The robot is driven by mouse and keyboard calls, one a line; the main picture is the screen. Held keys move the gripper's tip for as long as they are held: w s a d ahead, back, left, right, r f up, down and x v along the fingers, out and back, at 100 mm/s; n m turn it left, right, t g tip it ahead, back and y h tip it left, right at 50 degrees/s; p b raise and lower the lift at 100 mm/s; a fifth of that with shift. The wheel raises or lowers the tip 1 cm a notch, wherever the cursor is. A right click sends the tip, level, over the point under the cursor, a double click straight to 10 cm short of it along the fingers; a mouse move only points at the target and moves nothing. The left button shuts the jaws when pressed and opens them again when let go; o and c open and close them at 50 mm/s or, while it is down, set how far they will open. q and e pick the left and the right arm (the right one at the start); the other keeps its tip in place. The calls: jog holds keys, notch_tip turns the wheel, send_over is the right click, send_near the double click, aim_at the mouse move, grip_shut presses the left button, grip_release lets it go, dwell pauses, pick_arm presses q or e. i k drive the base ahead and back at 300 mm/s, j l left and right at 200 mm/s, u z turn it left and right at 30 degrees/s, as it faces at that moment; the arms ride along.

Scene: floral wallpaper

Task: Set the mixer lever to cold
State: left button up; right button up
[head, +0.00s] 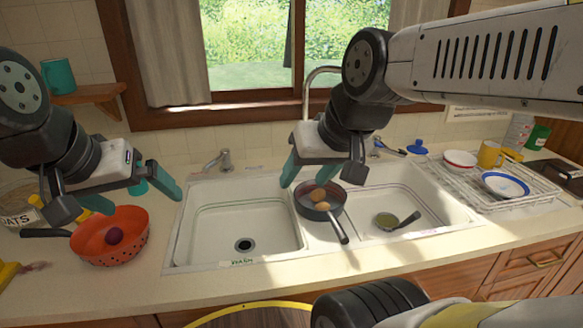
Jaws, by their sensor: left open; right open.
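A tall curved metal faucet (311,88) rises behind the double sink, partly hidden by my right arm. A short metal fixture (221,160) stands at the back left of the sink. I cannot tell which one carries the mixer lever or how it is set. My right gripper (320,177) is open and empty, pointing down in front of the tall faucet and over the sink divider. My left gripper (132,194) is open and empty, above the counter left of the sink and near the orange colander.
An orange colander (88,247) holds a dark round item. A small pan (322,211) with brown items sits over the sink's middle. A ladle (395,221) lies in the right basin. A dish rack (497,205) with crockery stands right. The left basin (235,222) is empty.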

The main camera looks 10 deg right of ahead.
aim_at(225, 154)
jog(key=j+z, duration=0.2)
jog(key=z, duration=0.2)
jog(key=j+z, duration=0.35)
jog(key=k+z, duration=0.15)
jog(key=z, duration=0.25)
